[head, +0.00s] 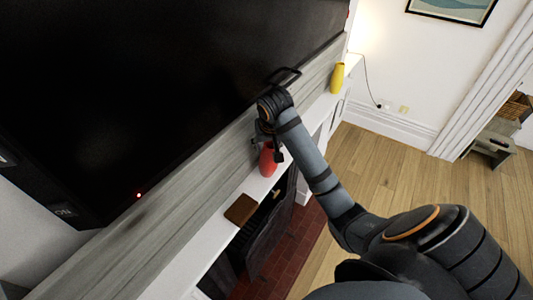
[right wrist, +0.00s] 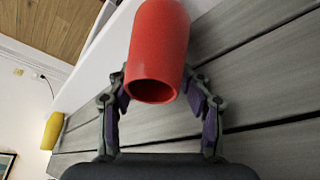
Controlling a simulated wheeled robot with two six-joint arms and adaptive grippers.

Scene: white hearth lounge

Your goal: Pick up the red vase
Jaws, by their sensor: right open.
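The red vase (head: 268,161) stands on the white mantel shelf, partly hidden behind my right gripper in the head view. My right gripper (head: 266,139) is at the top of the vase. In the right wrist view, the red vase (right wrist: 160,45) has its dark open mouth toward the gripper. The right gripper (right wrist: 157,85) is open, with one finger on each side of the vase near its mouth. I cannot tell whether either finger touches it. My left gripper is not in view.
The white shelf (head: 218,234) runs below a grey plank wall and a large black screen (head: 150,90). A brown block (head: 240,209) lies nearer on the shelf. A yellow vase (head: 337,78) stands farther along. Wooden floor (head: 385,165) lies open to the right.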

